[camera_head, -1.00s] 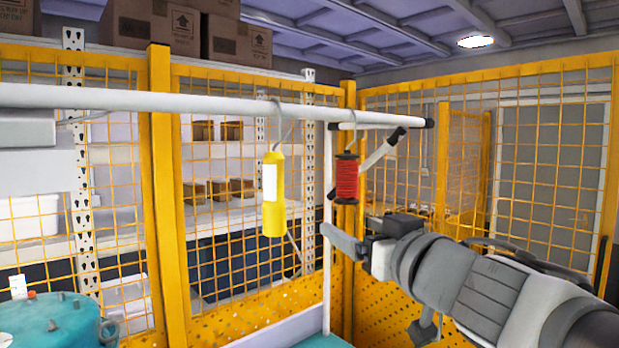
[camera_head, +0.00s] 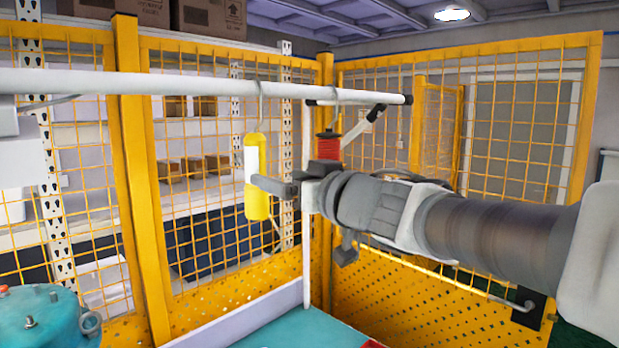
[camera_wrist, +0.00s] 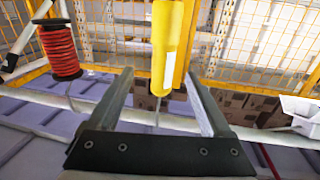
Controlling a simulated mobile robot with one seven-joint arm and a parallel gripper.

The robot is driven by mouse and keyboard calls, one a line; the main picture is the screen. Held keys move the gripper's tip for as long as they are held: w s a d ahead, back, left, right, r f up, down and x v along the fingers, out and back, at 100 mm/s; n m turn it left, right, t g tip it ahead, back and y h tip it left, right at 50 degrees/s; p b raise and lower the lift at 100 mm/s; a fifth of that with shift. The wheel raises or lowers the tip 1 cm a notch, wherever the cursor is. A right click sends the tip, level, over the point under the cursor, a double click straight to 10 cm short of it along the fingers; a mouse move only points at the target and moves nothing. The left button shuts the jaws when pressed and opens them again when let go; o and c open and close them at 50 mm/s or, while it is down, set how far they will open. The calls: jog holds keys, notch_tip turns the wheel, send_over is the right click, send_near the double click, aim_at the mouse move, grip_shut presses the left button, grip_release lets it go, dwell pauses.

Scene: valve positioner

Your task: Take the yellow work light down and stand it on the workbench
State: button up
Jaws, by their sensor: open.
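The yellow work light (camera_head: 257,205) with a white panel hangs upright from a hook on a white rail (camera_head: 200,86). My gripper (camera_head: 258,184) is open and level beside the light's middle, coming from the right. One finger overlaps the light's right edge. In the wrist view, which looks upside down, the light (camera_wrist: 170,45) lies in line with the gap between the open fingers (camera_wrist: 160,75). I cannot tell whether it is between the tips or just beyond them. A teal surface (camera_head: 310,332) below looks like the workbench top; only part shows.
A red spool (camera_head: 327,148) hangs from the same rail, right behind my wrist; it also shows in the wrist view (camera_wrist: 60,50). A white upright post (camera_head: 306,240) stands near my gripper. Yellow mesh fencing (camera_head: 440,60) closes off the back. A teal vessel (camera_head: 40,320) sits lower left.

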aim_at(263, 173)
jog(key=x, duration=0.3)
jog(key=shift+w+a, duration=0.1)
jog(key=shift+a, duration=0.05)
jog(key=shift+a+x, duration=0.2)
jog(key=shift+x, duration=2.3)
jog(key=shift+f, duration=0.1)
jog(key=shift+s, duration=0.2)
grip_shut()
